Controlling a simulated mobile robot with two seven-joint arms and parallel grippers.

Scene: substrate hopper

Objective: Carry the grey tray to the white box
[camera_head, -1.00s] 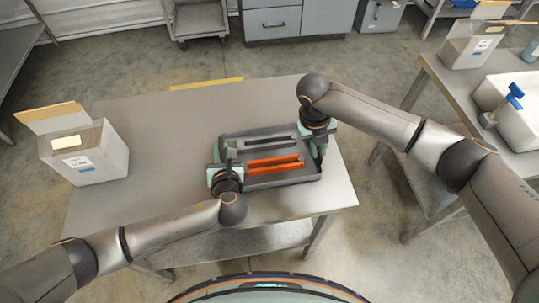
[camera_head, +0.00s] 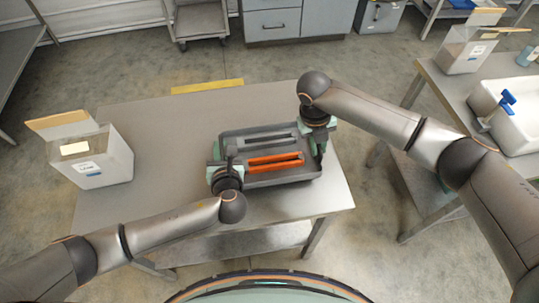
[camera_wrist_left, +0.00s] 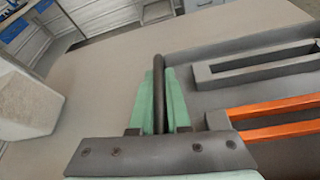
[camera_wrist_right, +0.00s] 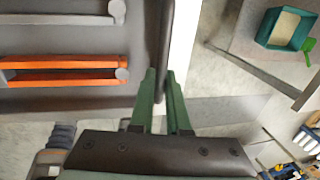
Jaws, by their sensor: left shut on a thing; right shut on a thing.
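The grey tray (camera_head: 255,131) is level over the middle of the metal table and carries a grey handled piece (camera_head: 268,140) and an orange one (camera_head: 273,162). My left gripper (camera_head: 217,170) is shut on its left rim, which stands between the fingers in the left wrist view (camera_wrist_left: 158,95). My right gripper (camera_head: 320,145) is shut on its right rim, also seen in the right wrist view (camera_wrist_right: 163,85). Whether the tray touches the table cannot be told. The white box (camera_head: 104,158), with raised tan flaps, stands on the table's left part, apart from the tray.
Bare tabletop (camera_head: 170,150) lies between the tray and the white box. A second table at the right holds another white box (camera_head: 468,52) and a white basin (camera_head: 512,110) with a blue tap.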

